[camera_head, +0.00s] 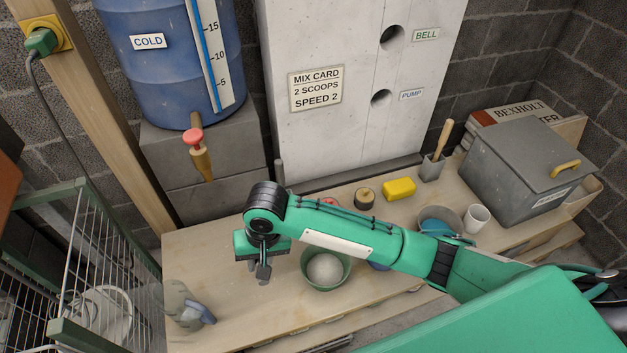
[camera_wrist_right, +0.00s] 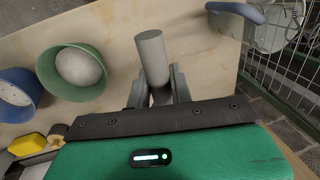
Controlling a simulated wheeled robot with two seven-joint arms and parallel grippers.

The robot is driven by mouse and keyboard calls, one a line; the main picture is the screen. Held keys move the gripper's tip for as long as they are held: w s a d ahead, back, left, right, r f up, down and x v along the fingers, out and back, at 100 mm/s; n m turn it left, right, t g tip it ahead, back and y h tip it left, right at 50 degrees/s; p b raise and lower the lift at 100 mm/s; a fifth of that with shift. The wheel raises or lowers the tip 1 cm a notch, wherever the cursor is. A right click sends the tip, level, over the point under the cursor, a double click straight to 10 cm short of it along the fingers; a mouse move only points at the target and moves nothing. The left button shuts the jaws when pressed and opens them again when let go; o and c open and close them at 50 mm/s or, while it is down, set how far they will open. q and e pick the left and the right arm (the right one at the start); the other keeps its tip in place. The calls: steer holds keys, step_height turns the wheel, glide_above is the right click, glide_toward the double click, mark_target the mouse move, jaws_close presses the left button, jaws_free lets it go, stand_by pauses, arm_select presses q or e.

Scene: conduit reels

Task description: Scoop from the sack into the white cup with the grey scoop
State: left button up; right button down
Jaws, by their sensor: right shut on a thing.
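The white cup (camera_head: 477,218) stands upright on the right part of the bench, beside the grey lidded box. A paper sack lettered BEXHOLT (camera_head: 508,113) is at the back right, partly hidden by that box. My right gripper (camera_head: 263,272) is over the left part of the bench, left of the green bowl. It is shut on a grey cylinder (camera_wrist_right: 152,58), which shows between the fingers in the wrist view. I cannot tell whether this is the grey scoop's handle; no scoop bowl is clear. My left gripper is not in view.
A green bowl (camera_head: 343,279) holds pale material; a blue bowl (camera_wrist_right: 34,85) is beside it. A yellow block (camera_head: 398,188), a grey box (camera_head: 530,170) and a bowl with a blue item (camera_head: 452,212) stand rightward. A grey-blue object (camera_head: 190,308) lies at left, near a wire rack (camera_head: 95,270).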

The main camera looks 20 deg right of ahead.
arm_select(q)
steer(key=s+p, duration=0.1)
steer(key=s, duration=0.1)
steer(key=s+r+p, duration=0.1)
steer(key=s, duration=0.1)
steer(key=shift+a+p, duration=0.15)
steer(key=shift+p, duration=0.2)
arm_select(e)
steer(key=s+d+f, duration=0.1)
steer(key=s+d, duration=0.1)
steer(key=d, duration=0.8)
steer(key=s+d+f, duration=0.1)
steer(key=d, duration=0.9)
steer(key=shift+s+n, duration=0.3)
steer(key=shift+s, duration=0.05)
